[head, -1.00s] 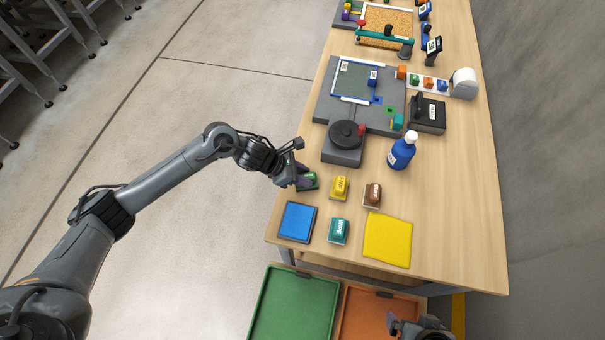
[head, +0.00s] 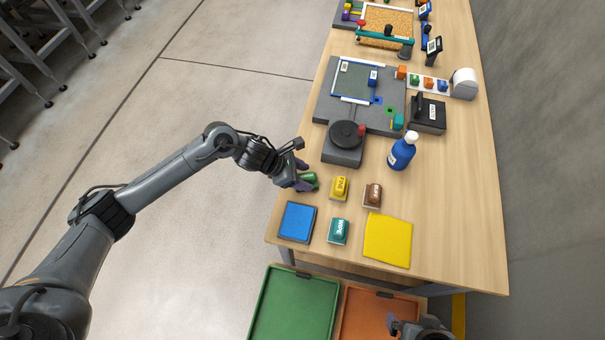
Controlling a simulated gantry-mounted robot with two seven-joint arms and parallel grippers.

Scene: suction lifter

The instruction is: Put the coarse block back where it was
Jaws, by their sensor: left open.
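The gripper hides part of the block. I cannot tell whether the fingers touch it. My right gripper (head: 400,327) shows only partly at the bottom edge, and its jaws cannot be made out.
A dark round-topped device (head: 343,150) and a blue bottle (head: 402,152) stand behind.

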